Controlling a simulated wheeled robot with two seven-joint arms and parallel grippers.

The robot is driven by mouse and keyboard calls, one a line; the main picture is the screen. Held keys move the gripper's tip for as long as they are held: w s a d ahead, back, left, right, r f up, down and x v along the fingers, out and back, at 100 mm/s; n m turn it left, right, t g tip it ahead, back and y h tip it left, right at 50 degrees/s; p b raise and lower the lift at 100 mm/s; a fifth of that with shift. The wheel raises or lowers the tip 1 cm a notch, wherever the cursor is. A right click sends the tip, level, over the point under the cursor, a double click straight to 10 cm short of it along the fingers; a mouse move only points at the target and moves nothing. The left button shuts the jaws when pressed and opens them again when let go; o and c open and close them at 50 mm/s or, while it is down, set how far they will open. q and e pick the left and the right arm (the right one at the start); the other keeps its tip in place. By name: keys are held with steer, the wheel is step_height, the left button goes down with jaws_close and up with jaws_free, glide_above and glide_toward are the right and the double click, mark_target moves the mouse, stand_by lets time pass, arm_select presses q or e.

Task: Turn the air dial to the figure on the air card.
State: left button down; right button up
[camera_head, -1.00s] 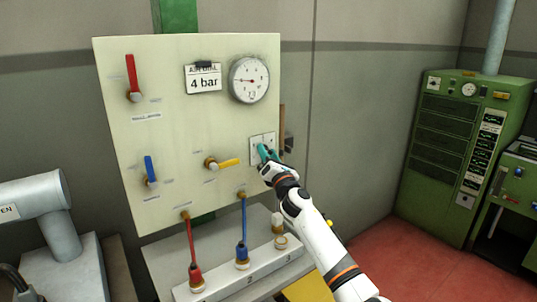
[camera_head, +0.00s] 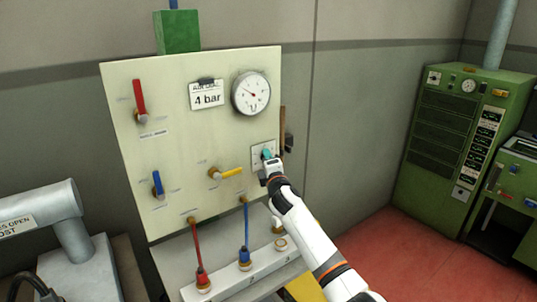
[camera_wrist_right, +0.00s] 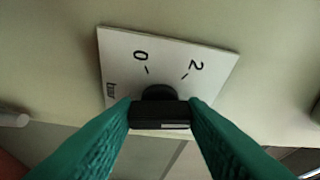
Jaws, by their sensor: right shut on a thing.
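The air card (camera_head: 207,95) hangs at the top of the panel and reads 4 bar. The round gauge (camera_head: 250,94) is to its right, its needle pointing up and left; its figures are too small to read. The air dial's white plate (camera_head: 258,152) is below the gauge. In the right wrist view, the plate (camera_wrist_right: 180,65) shows 0, 2 and bar; other marks are hidden. My right gripper (camera_head: 268,155) is shut on the dial's black knob (camera_wrist_right: 160,108), one teal finger on each side. My left gripper is not in view.
The cream panel (camera_head: 180,120) also carries a red lever (camera_head: 139,97), a blue lever (camera_head: 158,184) and a yellow lever (camera_head: 231,171). A green cabinet (camera_head: 465,140) is at the right. Red floor is clear between.

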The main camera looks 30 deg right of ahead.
steer(key=shift+m+g+p, duration=0.4)
steer(key=shift+m+p, duration=0.4)
steer(key=shift+m, duration=0.1)
steer(key=o, duration=1)
steer(key=shift+s, duration=0.1)
steer(key=b+v, duration=0.2)
steer(key=v, duration=0.9)
steer(key=shift+s, duration=0.35)
steer(key=shift+a, duration=0.1)
